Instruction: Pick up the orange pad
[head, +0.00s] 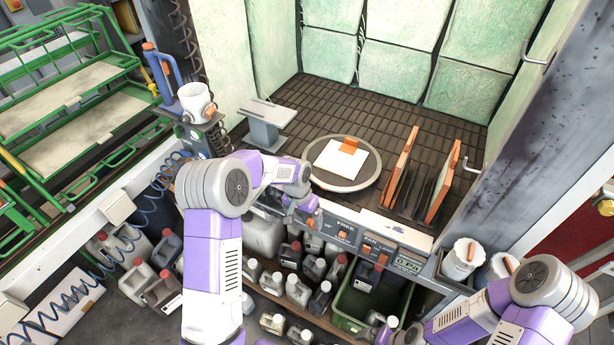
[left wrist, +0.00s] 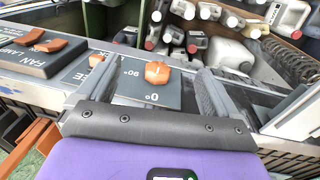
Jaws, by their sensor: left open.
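A small orange pad (head: 348,146) lies at the upper edge of a white square sheet (head: 338,163) on a round grey turntable (head: 375,180) inside the booth. My left gripper (head: 300,215) is in front of the booth, by the control panel, nearer than the turntable and apart from the pad. In the left wrist view the left gripper (left wrist: 153,72) is open and empty, its two fingers spread on either side of an orange knob on the panel. The pad does not show in that view. My right gripper (head: 388,335) is low at the bottom edge, partly cut off.
Orange-edged upright boards (head: 402,165) stand right of the turntable. A grey stand (head: 265,122) is at its left. The control panel (head: 345,235) with knobs runs along the front edge. Several bottles (head: 298,290) and a green crate (head: 375,305) sit below.

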